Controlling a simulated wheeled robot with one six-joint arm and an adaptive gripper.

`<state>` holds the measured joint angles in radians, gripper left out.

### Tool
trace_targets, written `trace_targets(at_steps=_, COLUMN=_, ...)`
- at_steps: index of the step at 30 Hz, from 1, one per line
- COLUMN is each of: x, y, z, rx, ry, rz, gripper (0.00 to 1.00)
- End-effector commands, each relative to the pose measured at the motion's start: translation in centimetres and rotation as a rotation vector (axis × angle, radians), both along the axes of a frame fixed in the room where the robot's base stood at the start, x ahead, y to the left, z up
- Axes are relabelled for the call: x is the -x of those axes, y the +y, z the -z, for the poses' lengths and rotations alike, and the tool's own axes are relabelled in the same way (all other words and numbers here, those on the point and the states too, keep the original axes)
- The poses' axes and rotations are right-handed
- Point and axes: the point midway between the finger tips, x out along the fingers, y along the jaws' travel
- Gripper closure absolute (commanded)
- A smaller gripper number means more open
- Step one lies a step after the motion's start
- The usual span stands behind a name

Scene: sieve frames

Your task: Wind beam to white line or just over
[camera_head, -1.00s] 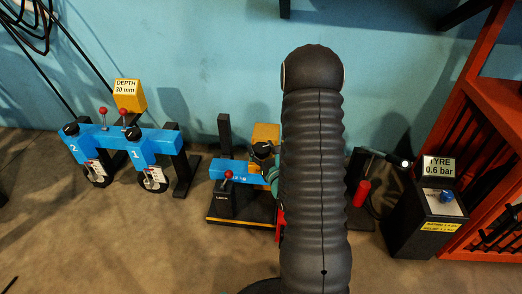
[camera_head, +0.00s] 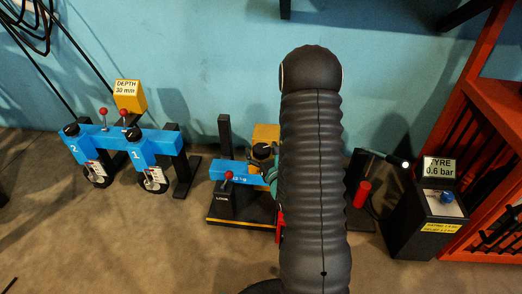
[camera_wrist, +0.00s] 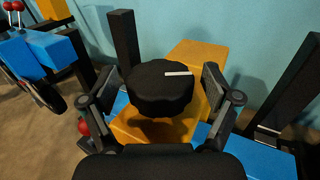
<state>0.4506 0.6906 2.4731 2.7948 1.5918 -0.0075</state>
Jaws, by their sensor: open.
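A black round knob (camera_wrist: 158,92) with a white bar on its top sits between the fingers of my open gripper (camera_wrist: 160,78) in the wrist view. One finger is on each side of it, and I cannot tell whether either touches. A yellow block (camera_wrist: 200,58) is behind and below the knob. A red-topped lever (camera_head: 227,176) is at the beam. My arm hides the right part of this unit. I cannot make out a white line apart from the knob's bar.
A blue two-wheel frame (camera_head: 112,139) with a yellow "DEPTH 30 mm" box (camera_head: 130,101) stands left. A black "TYRE 0.6 bar" box (camera_head: 420,226) and an orange rack (camera_head: 496,110) stand right. The front floor (camera_head: 120,245) is clear.

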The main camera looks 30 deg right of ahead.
Motion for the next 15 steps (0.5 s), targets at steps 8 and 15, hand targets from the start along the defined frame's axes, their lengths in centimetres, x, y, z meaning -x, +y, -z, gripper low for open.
trace_targets(at_steps=8, x=0.0, y=0.0, z=-2.4, rx=0.002, ry=-0.005, rz=0.000, gripper=0.12)
trace_targets(at_steps=15, x=0.0, y=0.0, z=-5.8, rx=0.002, ry=-0.005, rz=-0.001, gripper=0.12)
